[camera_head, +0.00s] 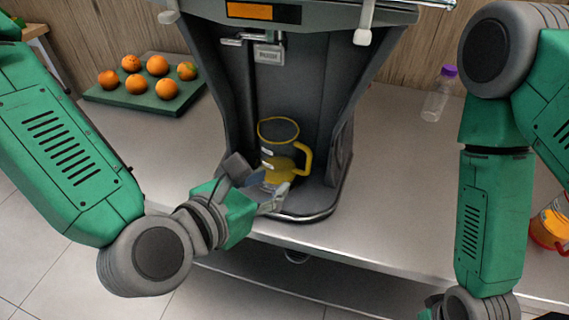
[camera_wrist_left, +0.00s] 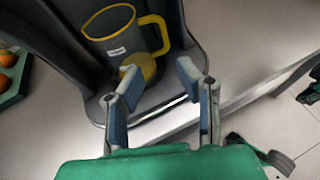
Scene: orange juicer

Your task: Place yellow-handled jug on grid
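The yellow-handled jug (camera_head: 280,133) has a grey see-through body and a yellow rim. It stands upright in the juicer's front bay, its handle to the right. It also shows in the left wrist view (camera_wrist_left: 115,38), just beyond my fingertips. My left gripper (camera_head: 262,186) is at the jug's lower front; in the left wrist view its fingers (camera_wrist_left: 158,84) are spread with nothing clamped between them. The grid under the jug is hidden or cannot be made out. Only my right arm shows at the right; its gripper fingers are out of view.
The juicer (camera_head: 325,110) stands on a metal counter (camera_head: 400,150). A green tray (camera_head: 130,99) with several oranges is at the back left. A purple-capped bottle (camera_head: 438,96) stands at the back right. A jug with orange contents (camera_head: 552,225) is at the right edge.

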